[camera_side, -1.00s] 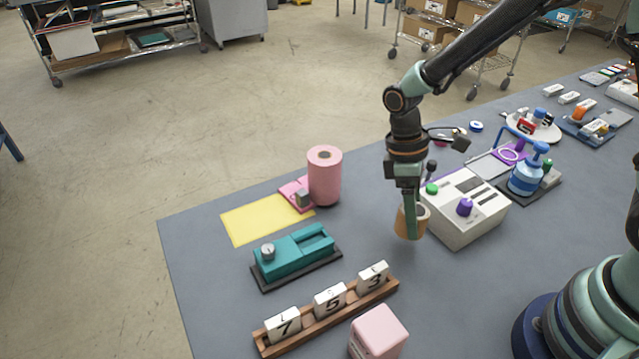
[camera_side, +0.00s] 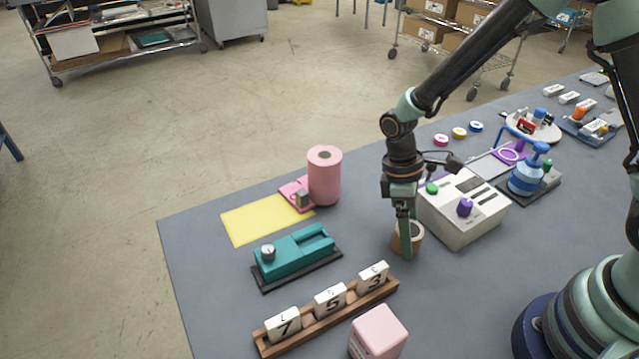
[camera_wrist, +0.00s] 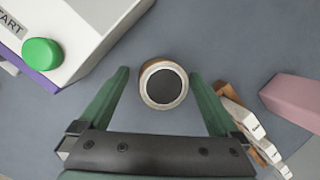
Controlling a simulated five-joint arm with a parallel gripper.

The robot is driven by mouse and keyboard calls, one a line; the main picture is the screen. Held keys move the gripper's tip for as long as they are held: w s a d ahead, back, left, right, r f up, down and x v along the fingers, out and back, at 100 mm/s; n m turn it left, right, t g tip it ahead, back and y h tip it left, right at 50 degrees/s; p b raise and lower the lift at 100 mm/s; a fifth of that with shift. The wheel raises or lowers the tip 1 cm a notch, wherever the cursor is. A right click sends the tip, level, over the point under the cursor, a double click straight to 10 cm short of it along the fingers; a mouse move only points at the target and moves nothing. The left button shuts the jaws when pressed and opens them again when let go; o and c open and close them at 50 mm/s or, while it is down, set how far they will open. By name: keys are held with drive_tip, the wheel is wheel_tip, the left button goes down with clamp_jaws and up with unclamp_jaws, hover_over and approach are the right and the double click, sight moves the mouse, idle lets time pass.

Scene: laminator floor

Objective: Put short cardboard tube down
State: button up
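The short cardboard tube (camera_side: 417,244) is tan with a pale rim and stands upright on the grey table, just left of the white laminator-like machine (camera_side: 462,212). My gripper (camera_side: 405,243) points down at it, with a finger in front of the tube in the side view. In the wrist view the tube (camera_wrist: 148,72) shows end-on, with its dark opening facing the camera. The two green fingers of my gripper (camera_wrist: 160,75) are spread on either side of it, with a gap of table on each side. The tube's foot is partly hidden by the finger.
A teal device (camera_side: 297,257) is to the left, and a wooden rack (camera_side: 330,318) with number blocks is in front. A pink box (camera_side: 378,333) is beside the rack. A pink roll (camera_side: 324,176) and yellow sheet (camera_side: 262,219) are behind left. Table around the tube's front is clear.

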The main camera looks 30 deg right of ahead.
drive_tip(key=v, duration=1.2)
drive_tip(key=s+d+r+m+t, duration=0.2)
drive_tip(key=d+r+m+t, duration=0.1)
drive_tip(key=d+r+t, duration=0.1)
drive_tip(key=s+d+r+m+t+y, duration=0.1)
drive_tip(key=s+d+r+m+t, duration=0.1)
drive_tip(key=r, duration=0.5)
drive_tip(key=shift+s+d+r+m+t, duration=0.4)
drive_tip(key=shift+d+m+t, duration=0.5)
drive_tip(key=shift+m, duration=0.3)
drive_tip(key=shift+o, duration=0.2)
drive_tip(key=shift+s+d+r+m+t, duration=0.15)
drive_tip(key=shift+s+d+m+t, duration=0.25)
drive_tip(key=shift+m+t, duration=0.1)
